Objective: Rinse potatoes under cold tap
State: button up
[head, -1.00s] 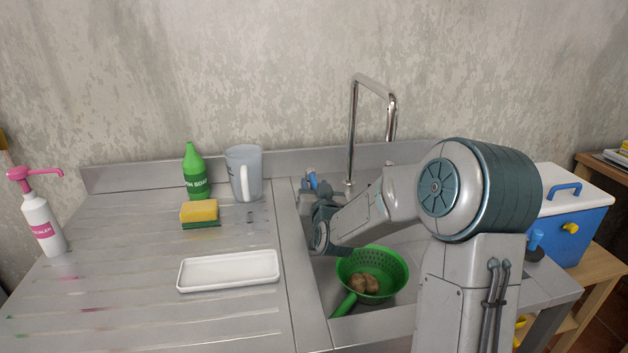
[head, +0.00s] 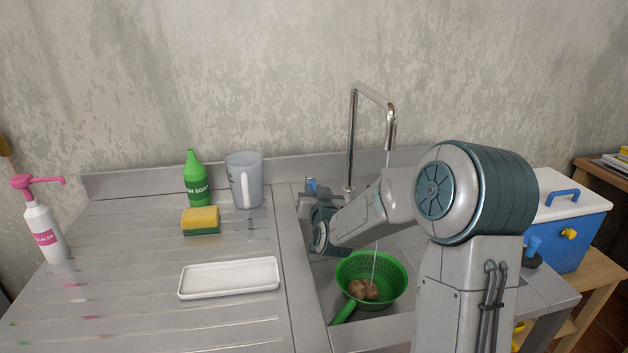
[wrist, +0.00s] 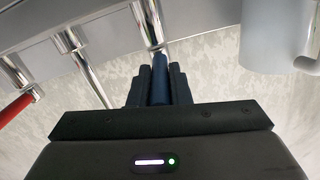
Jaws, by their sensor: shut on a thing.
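My gripper (wrist: 160,88) is shut on the blue tap handle (wrist: 160,78), which stands between the two dark fingers in the wrist view. In the head view the blue handle (head: 311,184) shows at the back left of the sink, at the end of my arm. A thin stream of water falls from the steel spout (head: 390,130) into the green colander (head: 392,285). Brown potatoes (head: 362,289) lie together in the colander, which sits in the sink with its handle pointing front left. A red tap handle (wrist: 18,110) shows at the left of the wrist view.
On the drainboard (head: 130,320) left of the sink are a white tray (head: 230,277), a sponge (head: 200,220), a green soap bottle (head: 197,180), a grey jug (head: 244,180) and a pump bottle (head: 45,232). A blue cooler (head: 575,235) stands to the right.

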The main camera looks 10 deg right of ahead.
jog(key=shift+r+g+p, duration=0.55)
jog(key=shift+g+p, duration=0.25)
jog(key=shift+p, duration=1.1)
jog(key=shift+f+b, duration=0.3)
jog(key=shift+b, duration=0.75)
dwell(1.8)
jog(key=f+t+b, duration=0.1)
jog(key=t+b, duration=0.1)
jog(key=b, duration=0.5)
jog(key=shift+b, duration=0.35)
jog(key=shift+r, duration=0.1)
jog(key=o, duration=0.8)
jog(key=shift+s, duration=0.15)
jog(key=shift+s+b, duration=1.15)
jog(key=shift+s, duration=2.25)
